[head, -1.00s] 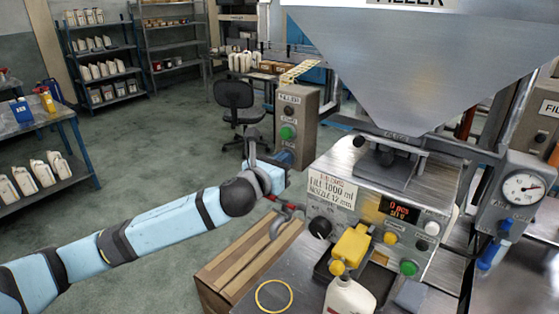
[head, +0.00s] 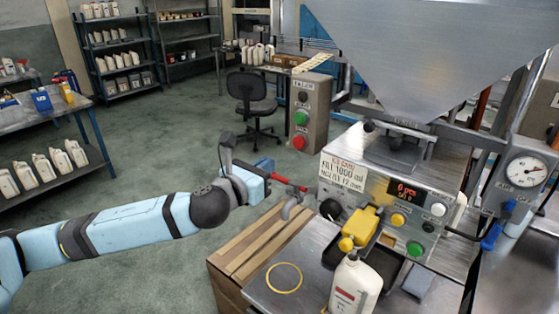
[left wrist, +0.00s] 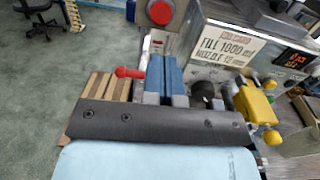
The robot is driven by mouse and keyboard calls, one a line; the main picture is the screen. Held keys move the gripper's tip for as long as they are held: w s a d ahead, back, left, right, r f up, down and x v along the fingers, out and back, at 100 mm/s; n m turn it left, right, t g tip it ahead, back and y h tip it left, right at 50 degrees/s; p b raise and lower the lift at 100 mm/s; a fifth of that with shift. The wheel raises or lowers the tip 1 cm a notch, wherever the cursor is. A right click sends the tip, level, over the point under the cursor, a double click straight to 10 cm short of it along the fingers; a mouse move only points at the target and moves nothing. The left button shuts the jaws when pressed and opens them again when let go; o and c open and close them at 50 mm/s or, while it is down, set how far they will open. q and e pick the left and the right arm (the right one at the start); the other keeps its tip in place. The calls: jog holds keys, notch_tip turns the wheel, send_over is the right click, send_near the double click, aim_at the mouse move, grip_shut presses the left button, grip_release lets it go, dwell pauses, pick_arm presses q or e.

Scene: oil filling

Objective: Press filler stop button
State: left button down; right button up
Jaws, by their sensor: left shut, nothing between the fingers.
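A grey control post (head: 316,112) stands behind the filling machine, with a small label that seems to read FILLER. It carries a dark knob (head: 303,96), a green button (head: 301,118) and, lowest, a red button (head: 299,142). The red button also shows at the top of the left wrist view (left wrist: 160,12). My left gripper (head: 264,163) is shut and empty, below and left of the red button in the head view, apart from it. Its blue fingers (left wrist: 166,75) point toward the post in the left wrist view. My right gripper is not in view.
The filling machine (head: 345,170) stands right of my left gripper, with a red lever (head: 290,184) close by. A yellow nozzle part (head: 360,226) and a white bottle (head: 354,285) are at its front. A wooden crate (head: 245,245) lies below. Open floor is left.

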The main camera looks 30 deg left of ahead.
pick_arm(q)
jog(key=shift+s+r, duration=0.15)
jog(key=shift+s, duration=1)
